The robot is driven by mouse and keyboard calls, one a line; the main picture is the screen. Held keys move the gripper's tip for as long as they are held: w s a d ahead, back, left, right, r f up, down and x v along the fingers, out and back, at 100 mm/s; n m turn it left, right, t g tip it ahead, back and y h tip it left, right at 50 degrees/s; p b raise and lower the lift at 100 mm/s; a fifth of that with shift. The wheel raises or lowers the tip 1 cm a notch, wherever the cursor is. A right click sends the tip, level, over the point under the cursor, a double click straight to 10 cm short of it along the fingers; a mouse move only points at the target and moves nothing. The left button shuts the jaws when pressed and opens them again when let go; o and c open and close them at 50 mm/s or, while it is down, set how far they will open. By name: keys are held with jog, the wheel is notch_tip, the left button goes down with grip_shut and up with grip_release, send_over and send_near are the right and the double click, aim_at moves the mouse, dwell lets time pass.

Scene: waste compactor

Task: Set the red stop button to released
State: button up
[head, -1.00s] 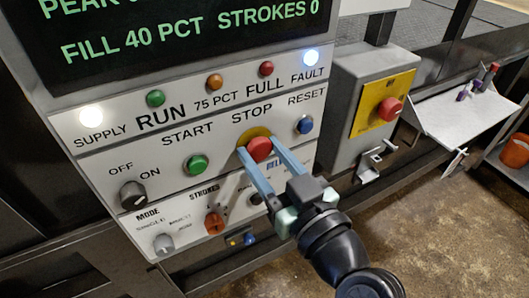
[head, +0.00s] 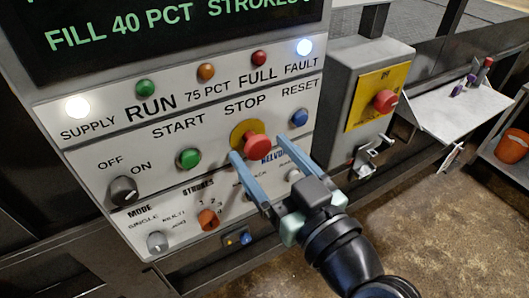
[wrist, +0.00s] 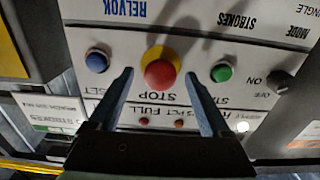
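The red stop button (head: 257,149) sits on a yellow disc (head: 243,130) under the STOP label on the white control panel. Its red head stands out from the disc, with some of its side showing. My gripper (head: 259,154) is open, its two blue fingers spread on either side of the button with gaps and nothing held. In the wrist view, which shows the panel upside down, the stop button (wrist: 160,72) lies between the fingertips of my gripper (wrist: 160,76), clear of both.
The green start button (head: 188,158) is left of the stop button and the blue reset button (head: 299,117) right of it. Selector knobs, including the OFF/ON knob (head: 123,190), are lower left. Another red button (head: 385,101) is on a yellow plate at right. The supply (head: 78,107) and fault (head: 304,47) lamps glow white.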

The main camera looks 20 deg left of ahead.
jog(key=shift+a, duration=0.1)
jog(key=b+v, duration=0.4)
jog(key=v, duration=0.9)
jog(key=shift+b, duration=0.3)
jog(key=shift+w, duration=0.1)
